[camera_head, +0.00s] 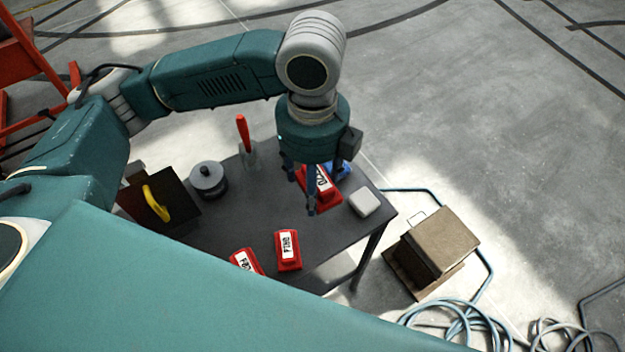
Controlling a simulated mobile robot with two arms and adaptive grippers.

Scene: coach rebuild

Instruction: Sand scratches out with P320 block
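Three red blocks with white labels are on a dark table (335,232). One front block (288,250) has a label that seems to read "FINE". Another front block (246,261) is partly cut off by a teal surface, and its label is not fully readable. The third block (329,192) is at the back right under my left gripper (316,190), which points down with its fingers around or just beside it. The fingers hide part of its label, and I cannot tell whether they press on it. No P320 mark or scratches can be made out. My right gripper is not in view.
A dark pot-like container (208,180), a red-handled tool (243,132), a yellow-handled dark item (155,203), a blue item (341,170) and a white block (365,202) are on the table. A brown box (440,242) and coiled hose (462,322) lie on the floor at right.

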